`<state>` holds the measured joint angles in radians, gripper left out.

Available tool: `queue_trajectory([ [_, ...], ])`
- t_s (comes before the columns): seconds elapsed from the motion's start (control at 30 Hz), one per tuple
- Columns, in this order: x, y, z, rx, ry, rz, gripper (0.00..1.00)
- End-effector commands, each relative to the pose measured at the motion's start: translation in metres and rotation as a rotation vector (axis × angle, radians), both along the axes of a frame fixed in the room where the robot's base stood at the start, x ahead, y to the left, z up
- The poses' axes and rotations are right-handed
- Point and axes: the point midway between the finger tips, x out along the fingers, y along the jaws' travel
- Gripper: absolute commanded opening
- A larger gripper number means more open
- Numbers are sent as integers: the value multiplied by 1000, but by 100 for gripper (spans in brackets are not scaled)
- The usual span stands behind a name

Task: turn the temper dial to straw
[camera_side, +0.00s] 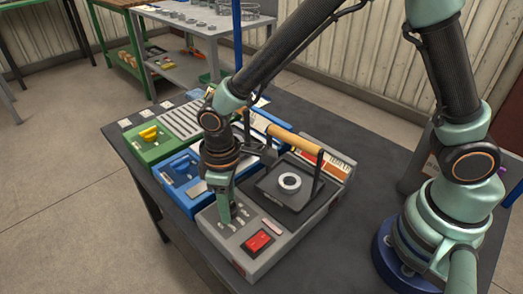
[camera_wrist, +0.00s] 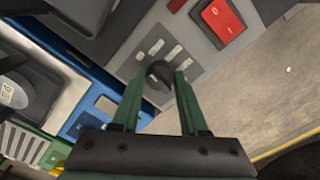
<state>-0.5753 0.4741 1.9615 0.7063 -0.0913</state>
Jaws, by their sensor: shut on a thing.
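The temper dial (camera_wrist: 159,76) is a small dark knob on the grey furnace unit's control panel, seen in the wrist view between my fingertips. My gripper (camera_wrist: 157,88) has green fingers and is shut on the dial. In the side view my gripper (camera_side: 225,215) points down at the panel and hides the dial. Small pale labels (camera_wrist: 180,53) surround the dial; their writing is too small to read. The grey furnace unit (camera_side: 290,245) stands at the front of the table.
A red rocker switch (camera_side: 257,242) sits beside the dial on the same panel. Blue (camera_side: 190,200) and green (camera_side: 146,155) units stand to the left.

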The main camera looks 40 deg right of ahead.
Motion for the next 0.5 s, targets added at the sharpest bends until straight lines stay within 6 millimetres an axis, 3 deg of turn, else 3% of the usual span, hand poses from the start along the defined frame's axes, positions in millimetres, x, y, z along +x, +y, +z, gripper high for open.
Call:
queue_trajectory([
  [0.5, 1, 0, 1, 1, -1, -394, 0],
])
